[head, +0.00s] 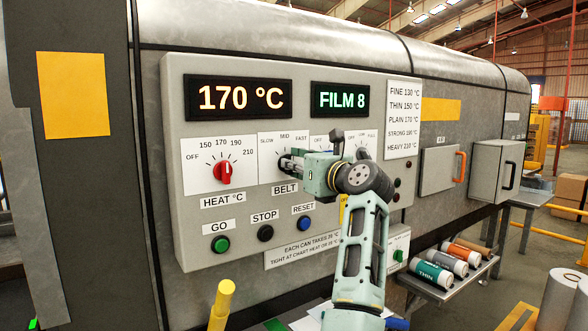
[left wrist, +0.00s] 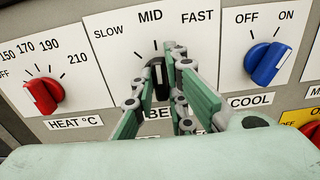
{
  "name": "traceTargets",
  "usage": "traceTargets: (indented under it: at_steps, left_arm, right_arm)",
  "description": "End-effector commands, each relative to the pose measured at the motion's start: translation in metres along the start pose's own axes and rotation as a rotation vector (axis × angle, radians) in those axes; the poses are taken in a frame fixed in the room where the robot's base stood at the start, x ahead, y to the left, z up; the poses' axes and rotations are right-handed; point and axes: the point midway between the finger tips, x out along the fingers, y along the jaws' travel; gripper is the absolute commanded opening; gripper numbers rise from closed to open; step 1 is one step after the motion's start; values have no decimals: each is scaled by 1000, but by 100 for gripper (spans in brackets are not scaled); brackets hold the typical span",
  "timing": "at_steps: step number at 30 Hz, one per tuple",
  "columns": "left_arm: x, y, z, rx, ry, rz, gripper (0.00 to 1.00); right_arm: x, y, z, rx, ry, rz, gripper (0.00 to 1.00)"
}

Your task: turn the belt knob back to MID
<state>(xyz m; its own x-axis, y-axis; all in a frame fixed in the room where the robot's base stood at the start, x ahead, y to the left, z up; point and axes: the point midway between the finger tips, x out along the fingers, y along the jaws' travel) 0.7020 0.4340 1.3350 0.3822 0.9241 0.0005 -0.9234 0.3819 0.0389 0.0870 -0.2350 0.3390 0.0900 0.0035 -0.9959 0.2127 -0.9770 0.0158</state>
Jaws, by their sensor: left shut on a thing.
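The black belt knob (left wrist: 157,77) sits on a white dial plate marked SLOW, MID and FAST (left wrist: 110,45) in the left wrist view. The knob's visible pale mark points about upward, near MID; the fingers hide part of the knob, so its exact angle is unclear. My left gripper (left wrist: 172,85) is shut on the knob, its fingers pressed around it from the front. In the head view the left gripper (head: 290,165) reaches the panel above the BELT label (head: 285,189) and covers the knob. My right gripper is not in view.
The red heat knob (head: 222,172) is left of the belt dial. The blue cool knob (left wrist: 267,62) is close on the right. GO, STOP and RESET buttons (head: 265,233) sit below. Rolls lie on a shelf (head: 470,283) at right.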

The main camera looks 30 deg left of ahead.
Motion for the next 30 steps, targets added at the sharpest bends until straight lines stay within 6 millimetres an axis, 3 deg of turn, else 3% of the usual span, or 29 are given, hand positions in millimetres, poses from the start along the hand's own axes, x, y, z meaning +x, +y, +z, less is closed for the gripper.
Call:
traceTargets:
  at_steps: [17,18,20,30]
  left_arm:
    - [0,-1,-2,-38,4,-1,0]
    - [0,-1,-2,-38,4,-1,14]
    - [0,-1,-2,-38,4,-1,19]
    - [0,0,1,-39,1,-1,20]
  right_arm:
    - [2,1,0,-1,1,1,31]
    - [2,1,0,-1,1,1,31]
    - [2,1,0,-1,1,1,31]
    - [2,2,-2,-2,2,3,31]
